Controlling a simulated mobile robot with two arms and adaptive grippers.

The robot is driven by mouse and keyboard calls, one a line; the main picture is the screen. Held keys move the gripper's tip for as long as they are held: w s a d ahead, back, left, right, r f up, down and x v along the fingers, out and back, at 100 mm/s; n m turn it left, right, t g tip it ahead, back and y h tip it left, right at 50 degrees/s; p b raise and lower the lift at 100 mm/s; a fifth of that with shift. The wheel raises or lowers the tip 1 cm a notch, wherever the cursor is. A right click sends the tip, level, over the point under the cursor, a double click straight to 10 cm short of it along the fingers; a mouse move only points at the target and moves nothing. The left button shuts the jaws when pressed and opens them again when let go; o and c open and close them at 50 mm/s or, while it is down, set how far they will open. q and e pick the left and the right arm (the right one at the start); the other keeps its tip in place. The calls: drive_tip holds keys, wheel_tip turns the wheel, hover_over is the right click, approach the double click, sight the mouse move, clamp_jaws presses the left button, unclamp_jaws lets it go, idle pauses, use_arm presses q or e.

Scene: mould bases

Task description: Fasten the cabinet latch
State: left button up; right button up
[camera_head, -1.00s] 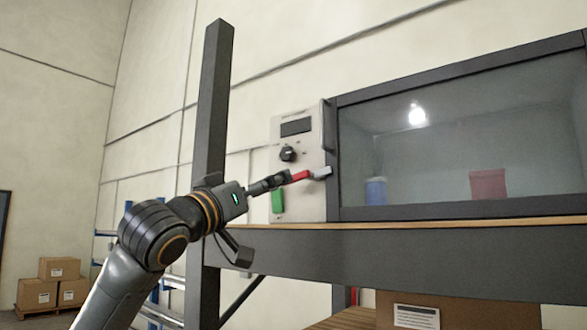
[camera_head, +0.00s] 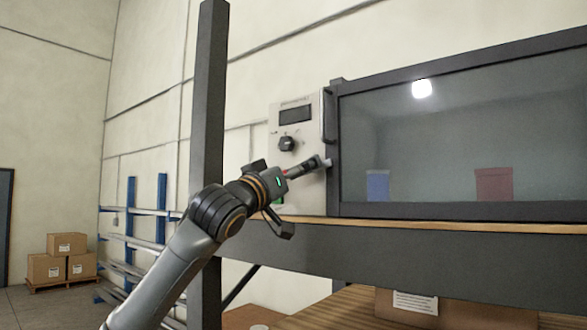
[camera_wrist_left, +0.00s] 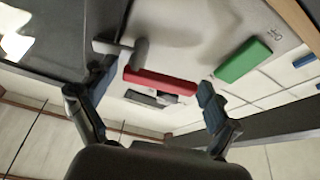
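The red latch handle (camera_wrist_left: 160,82) with a grey end piece (camera_wrist_left: 130,50) sits on the pale control panel (camera_head: 292,190) left of the cabinet's glass door (camera_head: 440,150). In the head view, my left gripper (camera_head: 318,162) is in front of the latch and covers most of it; only a bit of red and the grey end (camera_head: 328,163) show. In the left wrist view, my left gripper (camera_wrist_left: 154,86) is open, one finger near each end of the red handle. I cannot tell whether either finger touches it. The door looks shut. My right gripper is not in view.
The panel carries a dark display (camera_head: 295,115), a black knob (camera_head: 287,144) and a green button (camera_wrist_left: 243,60). A dark upright post (camera_head: 209,90) stands close to my left arm. A dark door handle (camera_head: 328,120) sticks out beside the panel.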

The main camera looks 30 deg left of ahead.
use_arm(q)
drive_tip(key=shift+s, duration=0.25)
drive_tip(key=c, duration=0.7)
drive_tip(key=shift+c, duration=0.7)
drive_tip(key=shift+r+m+p, duration=0.25)
drive_tip(key=shift+m+p, duration=0.25)
drive_tip(key=shift+p, duration=0.05)
drive_tip(key=shift+r+m+h+p, duration=0.2)
drive_tip(key=shift+m+h+p, duration=0.45)
drive_tip(key=shift+m, duration=0.25)
drive_tip(key=shift+m+h, duration=0.35)
drive_tip(key=shift+m, duration=0.15)
drive_tip(key=shift+f, duration=0.1)
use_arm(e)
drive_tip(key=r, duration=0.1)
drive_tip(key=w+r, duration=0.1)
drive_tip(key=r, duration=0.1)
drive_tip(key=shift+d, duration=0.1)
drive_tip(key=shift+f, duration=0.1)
